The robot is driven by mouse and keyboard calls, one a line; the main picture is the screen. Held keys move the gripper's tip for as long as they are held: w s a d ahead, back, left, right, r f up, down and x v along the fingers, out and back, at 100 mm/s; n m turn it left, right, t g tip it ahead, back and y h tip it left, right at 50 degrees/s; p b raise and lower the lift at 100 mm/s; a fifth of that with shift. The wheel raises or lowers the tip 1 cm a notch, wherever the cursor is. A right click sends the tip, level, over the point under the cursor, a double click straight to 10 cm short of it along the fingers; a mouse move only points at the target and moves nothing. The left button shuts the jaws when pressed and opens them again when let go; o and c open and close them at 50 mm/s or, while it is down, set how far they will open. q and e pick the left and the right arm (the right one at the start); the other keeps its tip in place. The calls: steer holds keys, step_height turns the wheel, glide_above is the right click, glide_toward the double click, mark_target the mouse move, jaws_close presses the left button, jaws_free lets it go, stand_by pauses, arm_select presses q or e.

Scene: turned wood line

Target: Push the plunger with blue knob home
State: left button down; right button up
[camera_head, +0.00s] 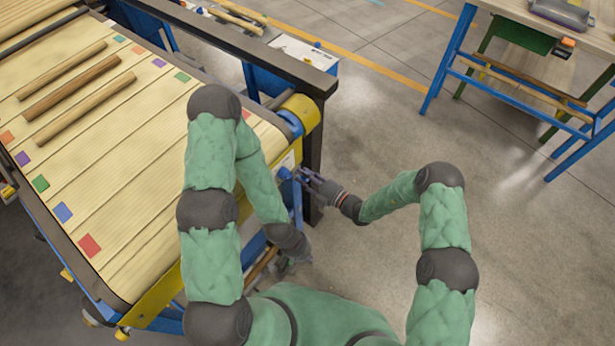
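A small blue rounded part (285,173), which looks like the blue knob, shows at the near end of the conveyor, beside its yellow side plate. Its plunger rod cannot be made out. My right gripper (305,177) reaches in from the right with its fingertips close to this blue part. I cannot tell whether they touch it, or how far the fingers are apart. My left gripper (291,262) is lower, beside the conveyor's side and pointing down. Its fingers are small and dark, and their opening is not clear.
The slatted conveyor (150,215) fills the left, with wooden rods (85,108) and coloured squares on it. A dark post (316,130) stands just behind my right gripper. A blue-framed table (520,90) stands at the upper right. The floor (375,120) between is clear.

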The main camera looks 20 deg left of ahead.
steer(key=shift+o, duration=1.4)
steer(key=shift+a+r, duration=0.1)
steer(key=shift+a, duration=0.15)
steer(key=shift+d, duration=0.15)
steer(key=shift+s+d, duration=0.1)
steer(key=shift+d, duration=0.2)
steer(key=v, duration=1.1)
steer(key=shift+d, duration=0.1)
